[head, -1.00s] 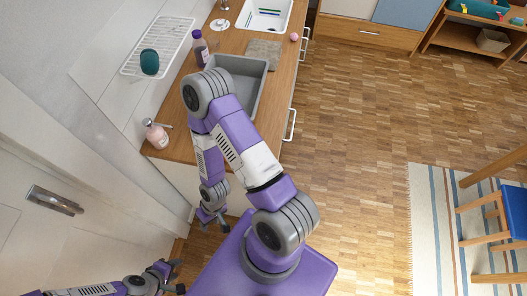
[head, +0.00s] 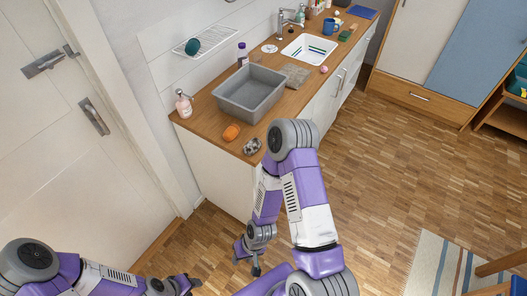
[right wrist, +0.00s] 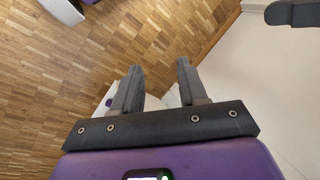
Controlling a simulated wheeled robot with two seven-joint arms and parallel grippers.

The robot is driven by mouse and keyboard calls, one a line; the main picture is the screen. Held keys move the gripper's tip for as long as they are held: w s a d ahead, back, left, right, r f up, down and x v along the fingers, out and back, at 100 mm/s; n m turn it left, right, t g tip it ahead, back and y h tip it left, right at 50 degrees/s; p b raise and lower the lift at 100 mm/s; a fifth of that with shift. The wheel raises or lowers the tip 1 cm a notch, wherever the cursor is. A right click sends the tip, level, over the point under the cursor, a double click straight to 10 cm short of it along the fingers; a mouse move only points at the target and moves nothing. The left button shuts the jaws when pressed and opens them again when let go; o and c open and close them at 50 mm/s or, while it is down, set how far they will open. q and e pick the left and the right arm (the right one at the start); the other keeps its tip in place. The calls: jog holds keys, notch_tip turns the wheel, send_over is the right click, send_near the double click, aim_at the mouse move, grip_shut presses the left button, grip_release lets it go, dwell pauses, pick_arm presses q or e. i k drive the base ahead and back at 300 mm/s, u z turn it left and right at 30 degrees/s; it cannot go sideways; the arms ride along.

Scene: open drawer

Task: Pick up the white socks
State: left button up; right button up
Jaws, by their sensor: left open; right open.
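No plain white socks are clear in view. A small grey-and-white bundle (head: 252,146) lies on the counter's front corner; I cannot tell whether it is the socks. My right gripper (head: 246,267) hangs low in front of the counter, well below the bundle and apart from it. In the right wrist view, its two fingers (right wrist: 158,72) are spread, with no object clearly held between them. My left gripper (head: 193,286) is open at the bottom edge, near the door side, away from the counter.
The wooden counter (head: 205,126) holds an orange item (head: 231,132), a grey bin (head: 225,108), a pink soap bottle (head: 183,104), a purple bottle (head: 242,54) and a sink (head: 309,48). A door (head: 75,150) stands left. Wooden floor (head: 385,180) is open at right.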

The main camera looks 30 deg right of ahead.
aim_at(253, 146)
jog(key=z, duration=0.7)
jog(key=i, duration=0.9)
jog(key=z, duration=0.45)
